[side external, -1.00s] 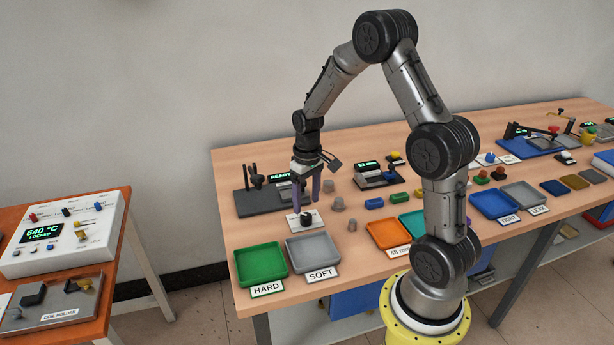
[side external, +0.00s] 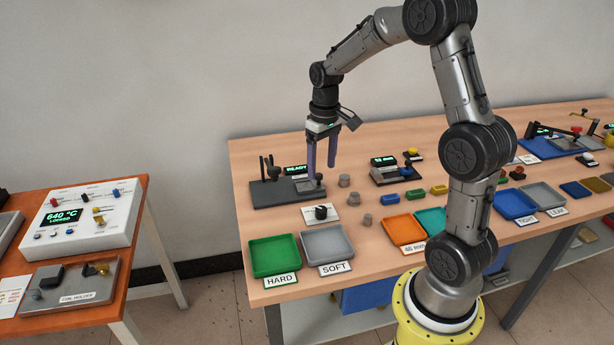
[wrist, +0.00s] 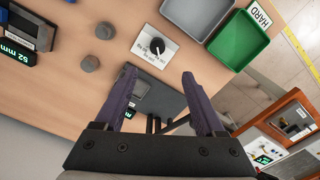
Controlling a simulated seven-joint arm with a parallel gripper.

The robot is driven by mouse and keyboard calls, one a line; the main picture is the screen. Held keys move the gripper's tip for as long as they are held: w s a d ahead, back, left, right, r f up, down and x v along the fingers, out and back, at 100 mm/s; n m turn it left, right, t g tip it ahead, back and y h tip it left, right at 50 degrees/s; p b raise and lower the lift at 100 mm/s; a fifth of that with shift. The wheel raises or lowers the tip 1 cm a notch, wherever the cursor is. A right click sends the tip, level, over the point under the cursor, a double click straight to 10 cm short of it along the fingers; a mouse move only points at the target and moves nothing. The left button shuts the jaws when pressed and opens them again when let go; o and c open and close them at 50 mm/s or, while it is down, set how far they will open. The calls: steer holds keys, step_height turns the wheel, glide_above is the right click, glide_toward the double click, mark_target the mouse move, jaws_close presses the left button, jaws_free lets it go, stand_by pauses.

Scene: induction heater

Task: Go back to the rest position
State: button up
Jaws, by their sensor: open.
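My gripper (side external: 322,150) is open and empty. It hangs in the air above the wooden table, over the right end of the dark tester with the "READY" display (side external: 296,170). In the wrist view its two purple fingers (wrist: 160,95) are spread apart with nothing between them. The tester's dark base (wrist: 160,93) lies below the fingers. A white plate with a black rotary knob (side external: 321,213) sits in front of the tester; it also shows in the wrist view (wrist: 146,55).
Grey cylindrical pieces (side external: 354,196) stand right of the knob. The green HARD tray (side external: 275,257) and grey SOFT tray (side external: 327,245) are at the table's front left. A gauge reading 52 mm (side external: 392,173) stands further right. The heater panel (side external: 82,222) is on the orange table at left.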

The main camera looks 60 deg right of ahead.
steer(key=s+a+r+n+t, duration=0.3)
steer(key=s+a+r+t, duration=0.15)
steer(key=a+r, duration=0.75)
steer(key=s+a, duration=0.2)
steer(key=s, duration=0.5)
steer(key=s+a+f, duration=0.1)
steer(key=s+a, duration=0.1)
steer(key=s, duration=0.5)
steer(key=shift+a+t, duration=0.4)
steer(key=shift+t, duration=0.05)
